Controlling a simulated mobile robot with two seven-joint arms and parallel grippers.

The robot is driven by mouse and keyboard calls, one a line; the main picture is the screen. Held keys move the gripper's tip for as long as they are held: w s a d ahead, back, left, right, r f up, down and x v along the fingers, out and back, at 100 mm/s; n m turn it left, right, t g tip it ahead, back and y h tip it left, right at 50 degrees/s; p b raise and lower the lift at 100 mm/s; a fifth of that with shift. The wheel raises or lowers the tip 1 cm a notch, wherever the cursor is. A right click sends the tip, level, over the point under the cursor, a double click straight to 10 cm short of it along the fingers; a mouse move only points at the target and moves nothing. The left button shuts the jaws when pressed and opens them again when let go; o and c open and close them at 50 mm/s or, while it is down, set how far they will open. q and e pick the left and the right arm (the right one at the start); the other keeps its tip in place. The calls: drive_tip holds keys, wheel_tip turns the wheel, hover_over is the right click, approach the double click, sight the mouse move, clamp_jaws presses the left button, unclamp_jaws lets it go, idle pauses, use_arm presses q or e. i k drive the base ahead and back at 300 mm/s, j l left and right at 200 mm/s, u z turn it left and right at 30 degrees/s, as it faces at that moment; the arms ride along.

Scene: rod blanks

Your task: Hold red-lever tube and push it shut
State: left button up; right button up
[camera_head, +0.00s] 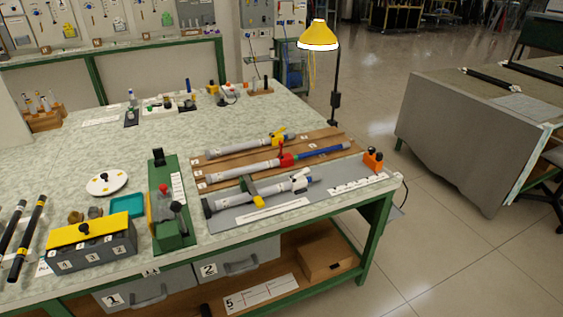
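The red-lever tube (240,170) is a grey tube lying on a brown wooden board on the workbench in the head view. Its red lever (286,159) stands up near the tube's right end. A blue rod (325,152) sticks out to the right of the lever, with a good length of it outside the tube. Neither of my grippers is in view, and nothing touches the tube from above.
A yellow-lever tube (240,146) lies behind. A white-levered tube (275,188) lies in front on a grey mat (240,217). A green-based fixture (171,235) stands left, beside a grey box with a yellow top (90,230). A yellow lamp (318,35) stands behind right.

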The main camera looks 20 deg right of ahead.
sight(343, 145)
drive_tip(key=i+l, duration=0.15)
drive_tip(key=l, duration=0.2)
drive_tip(key=i+l, duration=0.15)
drive_tip(key=l, duration=0.25)
drive_tip(key=i+l, duration=0.15)
drive_tip(key=l, duration=0.2)
drive_tip(key=i+l, duration=0.15)
drive_tip(key=l, duration=0.2)
drive_tip(key=i+l, duration=0.15)
drive_tip(key=l, duration=0.25)
